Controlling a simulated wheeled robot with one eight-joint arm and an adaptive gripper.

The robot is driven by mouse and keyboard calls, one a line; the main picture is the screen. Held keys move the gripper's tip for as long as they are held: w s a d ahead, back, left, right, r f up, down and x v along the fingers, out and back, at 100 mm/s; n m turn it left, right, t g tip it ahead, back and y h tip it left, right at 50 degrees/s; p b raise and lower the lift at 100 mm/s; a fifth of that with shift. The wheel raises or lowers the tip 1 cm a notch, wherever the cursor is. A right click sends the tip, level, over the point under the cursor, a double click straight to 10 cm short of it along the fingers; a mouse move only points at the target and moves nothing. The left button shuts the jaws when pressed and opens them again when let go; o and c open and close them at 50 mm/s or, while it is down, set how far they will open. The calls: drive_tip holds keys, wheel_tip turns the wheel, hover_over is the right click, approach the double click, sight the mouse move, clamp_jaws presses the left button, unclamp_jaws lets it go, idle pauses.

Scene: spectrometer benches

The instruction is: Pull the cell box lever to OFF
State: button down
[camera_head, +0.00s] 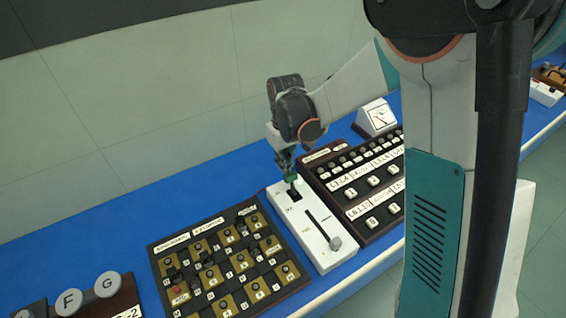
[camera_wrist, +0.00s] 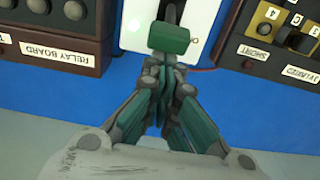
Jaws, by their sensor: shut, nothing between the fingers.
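The white cell box (camera_head: 325,259) stands on the blue bench, between two dark panels. Nearer the front, a long dark slot (camera_head: 317,224) ends at a round grey knob (camera_head: 335,243) at the near end. My gripper (camera_head: 290,178) points down just over the far end of the box, shut and empty.
A brown panel with gold squares and knobs (camera_head: 170,246) stands left of the box. A dark relay board (camera_head: 312,160) stands close on the right. A white meter (camera_head: 376,117) is behind it. Blue bench (camera_head: 200,200) is bare towards the wall.

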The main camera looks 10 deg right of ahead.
sight(291, 175)
drive_tip(key=s+t, duration=0.1)
drive_tip(key=s+d+r+t+y, duration=0.1)
drive_tip(key=s+t, duration=0.1)
drive_tip(key=shift+d+r+b, duration=0.1)
drive_tip(key=shift+b, duration=0.25)
drive_tip(key=s+t, duration=0.1)
drive_tip(key=s+d+t+y+b, duration=0.1)
drive_tip(key=s+t+y+b, duration=0.1)
drive_tip(key=t, duration=0.1)
drive_tip(key=shift+s+d+r, duration=0.1)
drive_tip(key=shift+d+r, duration=0.1)
drive_tip(key=shift+r, duration=0.1)
drive_tip(key=shift+s+d+b, duration=0.15)
drive_tip(key=shift+s+b, duration=0.25)
drive_tip(key=shift+s, duration=0.15)
drive_tip(key=w, duration=0.1)
drive_tip(key=w+a+r, duration=0.1)
drive_tip(key=w+r+p, duration=0.1)
drive_tip(key=shift+w+a, duration=0.2)
drive_tip(key=shift+w, duration=0.05)
drive_tip(key=p+v, duration=0.3)
drive_tip(key=v, duration=0.6)
drive_tip(key=shift+s+d+p, duration=0.25)
drive_tip(key=shift+s+p, duration=0.1)
drive_tip(key=shift+s, duration=0.25)
drive_tip(key=shift+s, duration=0.1)
